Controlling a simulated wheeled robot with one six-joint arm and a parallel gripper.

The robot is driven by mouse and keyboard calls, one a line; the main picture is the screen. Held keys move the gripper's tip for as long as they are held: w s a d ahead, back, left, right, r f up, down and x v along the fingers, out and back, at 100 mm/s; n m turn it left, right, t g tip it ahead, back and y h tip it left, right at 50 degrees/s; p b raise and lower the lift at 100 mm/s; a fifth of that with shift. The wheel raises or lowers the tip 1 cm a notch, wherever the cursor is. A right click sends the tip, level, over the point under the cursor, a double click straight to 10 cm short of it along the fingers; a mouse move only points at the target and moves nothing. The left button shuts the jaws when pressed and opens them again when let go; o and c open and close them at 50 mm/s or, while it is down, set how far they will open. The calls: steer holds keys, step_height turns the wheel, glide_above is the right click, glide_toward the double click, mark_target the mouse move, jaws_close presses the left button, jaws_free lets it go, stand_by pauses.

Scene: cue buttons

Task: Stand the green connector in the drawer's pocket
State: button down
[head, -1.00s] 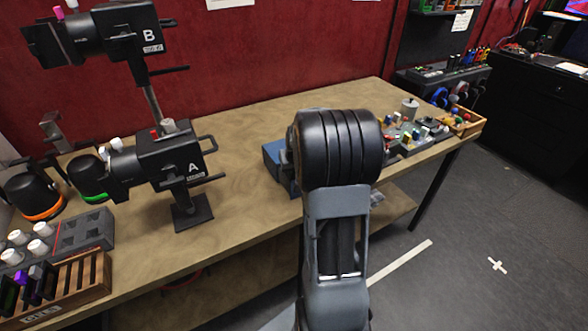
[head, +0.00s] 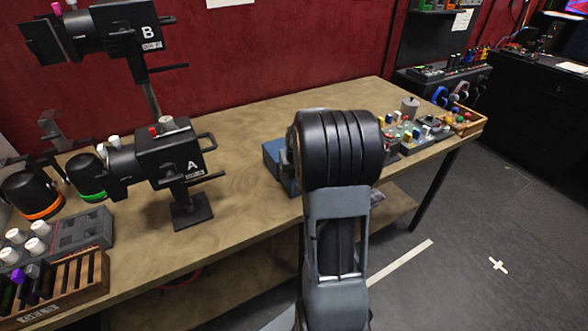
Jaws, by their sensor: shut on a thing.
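My gripper is not in view; my own dark ribbed arm joint and grey link cover the middle of the head view and hide whatever is behind them. I cannot make out the green connector or the drawer's pocket. Part of a blue box (head: 281,166) shows on the table just left of my arm; most of it is hidden, and I cannot tell whether it holds the drawer.
The wooden table (head: 245,125) is clear between the lamp marked A (head: 165,160) and the blue box. A gel rack (head: 60,285) stands front left. Control boxes (head: 415,130), a grey canister (head: 410,107) and a wooden tray (head: 466,124) stand at the right end.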

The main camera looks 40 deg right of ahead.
steer(key=shift+f+b, duration=0.55)
steer(key=shift+f, duration=0.1)
stand_by(0.6)
stand_by(0.3)
steer(key=c, duration=1.1)
jaws_free()
steer(key=shift+c, duration=1.1)
steer(key=shift+o, duration=0.7)
steer(key=shift+r, duration=0.1)
